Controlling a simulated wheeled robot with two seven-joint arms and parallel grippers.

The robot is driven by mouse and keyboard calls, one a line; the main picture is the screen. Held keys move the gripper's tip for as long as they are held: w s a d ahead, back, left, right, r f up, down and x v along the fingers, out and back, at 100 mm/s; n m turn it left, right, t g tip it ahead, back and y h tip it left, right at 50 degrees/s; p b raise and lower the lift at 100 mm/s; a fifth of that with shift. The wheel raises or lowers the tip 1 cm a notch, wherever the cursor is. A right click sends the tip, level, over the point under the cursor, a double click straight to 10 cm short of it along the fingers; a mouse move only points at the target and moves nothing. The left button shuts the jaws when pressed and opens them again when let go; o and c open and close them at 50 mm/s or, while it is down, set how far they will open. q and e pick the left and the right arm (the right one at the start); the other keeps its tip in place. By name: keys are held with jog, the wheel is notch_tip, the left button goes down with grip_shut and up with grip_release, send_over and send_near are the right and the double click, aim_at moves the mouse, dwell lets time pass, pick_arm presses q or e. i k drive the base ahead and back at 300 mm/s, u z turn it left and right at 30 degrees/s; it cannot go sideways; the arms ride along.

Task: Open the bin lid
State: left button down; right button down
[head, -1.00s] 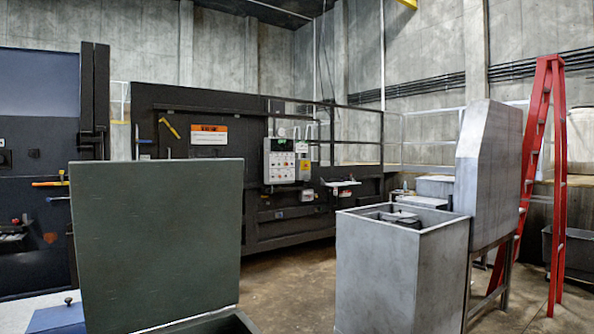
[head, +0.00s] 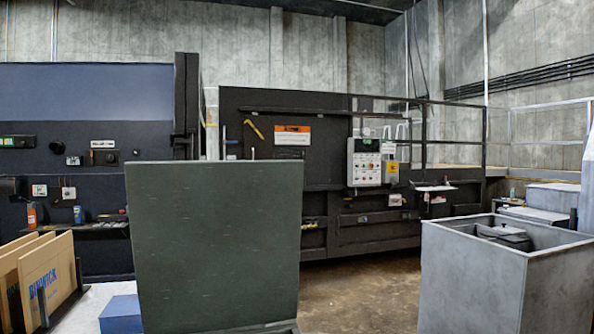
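A dark green bin lid (head: 215,245) stands upright in the head view, left of the middle and close to me. Only a thin strip of the bin's dark rim shows below it at the bottom edge of the picture, so the inside of the bin is hidden. Neither of my grippers is in view.
A grey metal box (head: 475,280) with an open top and dark items inside stands at the right. A blue box (head: 121,314) and upright boards (head: 45,275) are at the lower left. The black compactor (head: 320,205) stands behind. Bare floor (head: 370,290) lies between lid and grey box.

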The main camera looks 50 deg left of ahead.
aim_at(217, 244)
jog(key=i, duration=0.25)
jog(key=u, duration=1.1)
